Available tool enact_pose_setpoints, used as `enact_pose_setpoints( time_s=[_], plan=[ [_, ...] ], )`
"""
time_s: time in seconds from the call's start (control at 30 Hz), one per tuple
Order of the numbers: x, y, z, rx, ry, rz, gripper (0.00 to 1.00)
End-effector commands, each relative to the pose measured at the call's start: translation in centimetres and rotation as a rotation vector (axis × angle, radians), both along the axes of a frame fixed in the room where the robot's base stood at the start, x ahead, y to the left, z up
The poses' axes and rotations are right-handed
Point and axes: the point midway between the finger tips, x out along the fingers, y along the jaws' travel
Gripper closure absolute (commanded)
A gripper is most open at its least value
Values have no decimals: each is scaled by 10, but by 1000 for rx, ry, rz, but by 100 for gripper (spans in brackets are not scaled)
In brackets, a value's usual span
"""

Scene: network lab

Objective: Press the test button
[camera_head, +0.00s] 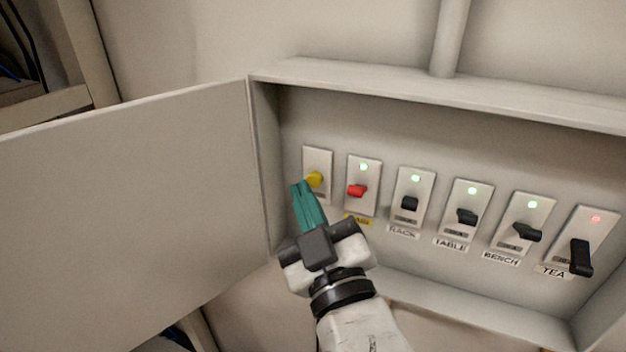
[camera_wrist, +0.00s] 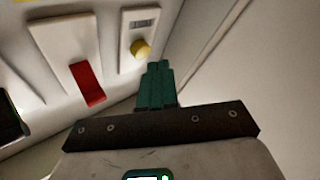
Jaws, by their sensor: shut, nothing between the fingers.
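The yellow round button (camera_head: 314,179) sits on a pale plate at the left end of the row in the open wall box. In the wrist view the yellow button (camera_wrist: 140,48) shows just beyond and left of my fingertips. My gripper (camera_head: 302,187) has teal fingers that are shut with nothing between them. The fingertips are just below and left of the button in the head view, very close to it. In the wrist view my gripper (camera_wrist: 157,66) points toward the button's plate. I cannot tell whether the tips touch the button.
Right of the button are a red switch (camera_head: 357,190) and several black switches, including TABLE (camera_head: 467,216) and TEA (camera_head: 581,257). TEA has a red light and its lever hangs down; the others show green lights. The box door (camera_head: 125,225) stands open at left.

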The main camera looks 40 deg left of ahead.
Motion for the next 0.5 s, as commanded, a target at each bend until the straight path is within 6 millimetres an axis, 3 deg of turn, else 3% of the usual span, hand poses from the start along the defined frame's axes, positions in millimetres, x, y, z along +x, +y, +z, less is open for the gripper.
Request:
enact_pose_setpoints(
  time_s=[0.5],
  plan=[
    [7, 2, 0, 0, 0, 0, 100]
  ],
)
